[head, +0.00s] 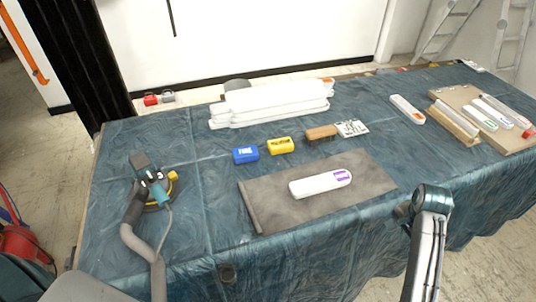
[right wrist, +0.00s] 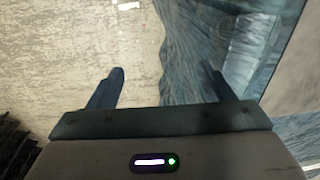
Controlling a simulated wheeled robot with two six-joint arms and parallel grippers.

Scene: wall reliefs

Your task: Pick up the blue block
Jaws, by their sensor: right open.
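The blue block (head: 246,155) lies on the blue-green cloth of the table, left of a yellow block (head: 280,146). Nothing holds it. My right gripper (head: 405,212) is by the table's front edge at the right, far from the blue block and mostly hidden by its own arm. In the right wrist view my right gripper (right wrist: 162,70) is open and empty, with floor and hanging cloth beyond its fingers. The blue block is not seen there. My left gripper is not in view.
A grey mat (head: 275,205) with a white purple-marked tool (head: 320,184) lies in front of the blocks. A sander (head: 150,180) with a hose is at the left. White stacked pieces (head: 270,102) lie behind.

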